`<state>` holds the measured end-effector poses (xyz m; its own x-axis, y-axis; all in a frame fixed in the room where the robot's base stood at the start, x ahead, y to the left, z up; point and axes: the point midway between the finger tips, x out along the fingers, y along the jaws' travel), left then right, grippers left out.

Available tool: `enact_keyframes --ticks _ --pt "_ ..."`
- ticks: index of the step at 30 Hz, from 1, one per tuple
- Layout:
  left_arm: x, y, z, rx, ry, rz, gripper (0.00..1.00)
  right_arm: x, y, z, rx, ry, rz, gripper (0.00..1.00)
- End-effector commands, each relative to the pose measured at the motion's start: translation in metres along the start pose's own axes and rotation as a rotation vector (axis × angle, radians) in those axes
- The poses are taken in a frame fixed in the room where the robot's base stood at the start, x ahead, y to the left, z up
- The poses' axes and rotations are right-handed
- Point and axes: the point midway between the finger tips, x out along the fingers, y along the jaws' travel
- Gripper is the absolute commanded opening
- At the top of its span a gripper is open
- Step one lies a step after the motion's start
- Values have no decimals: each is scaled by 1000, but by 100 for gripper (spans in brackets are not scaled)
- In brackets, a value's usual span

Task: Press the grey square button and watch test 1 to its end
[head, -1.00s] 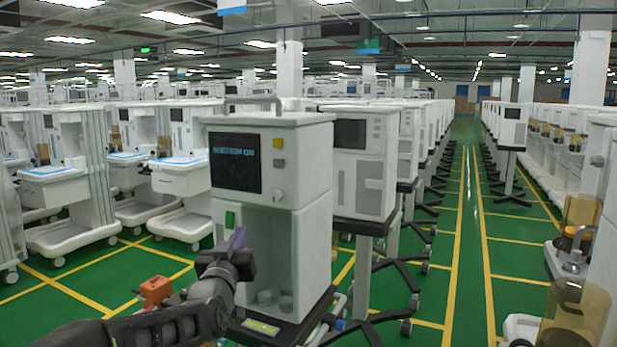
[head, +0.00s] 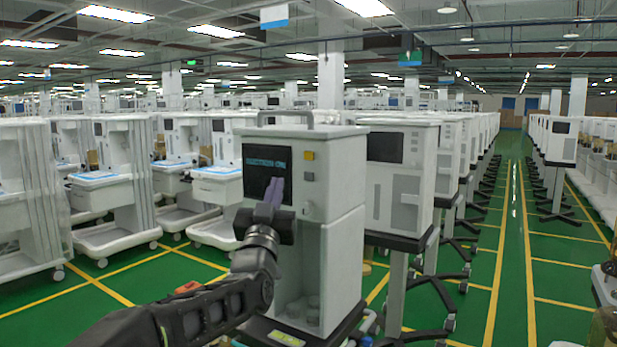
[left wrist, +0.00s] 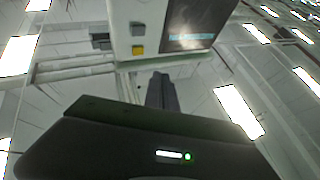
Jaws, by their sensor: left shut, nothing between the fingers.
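The white machine (head: 343,185) stands close in front of me, with a dark screen (head: 256,180) on its upper front. The screen bears a line of cyan text that looks like "SUCTION ON", though it is blurred. Right of the screen are a yellow square button (head: 308,155) and, below it, the grey square button (head: 309,177). My left gripper (head: 274,190) is shut and empty, in front of the screen's lower part, left of and slightly below the grey button. In the left wrist view the grey button (left wrist: 138,28) and yellow button (left wrist: 138,50) appear beyond the fingers (left wrist: 162,90). My right gripper is out of view.
A similar white machine (head: 400,180) stands right behind on a dark wheeled stand, leading a long row. White carts (head: 115,190) fill the left side. A green aisle (head: 515,260) with yellow lines is free at the right.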

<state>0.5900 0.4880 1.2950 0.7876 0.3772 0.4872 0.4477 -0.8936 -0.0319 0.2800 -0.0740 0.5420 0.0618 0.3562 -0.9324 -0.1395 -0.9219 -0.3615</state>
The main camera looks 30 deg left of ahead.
Motion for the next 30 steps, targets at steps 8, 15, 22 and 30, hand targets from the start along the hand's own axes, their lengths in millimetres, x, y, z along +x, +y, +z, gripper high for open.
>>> enact_keyframes --ticks 8,15,22,30 --pt "22 11 7 0 -2 1 0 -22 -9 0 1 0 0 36" --pt "48 25 21 0 -4 1 0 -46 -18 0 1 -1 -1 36" --pt "63 34 34 0 0 1 0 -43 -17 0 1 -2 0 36" --pt "67 36 36 0 0 0 0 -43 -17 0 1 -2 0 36"
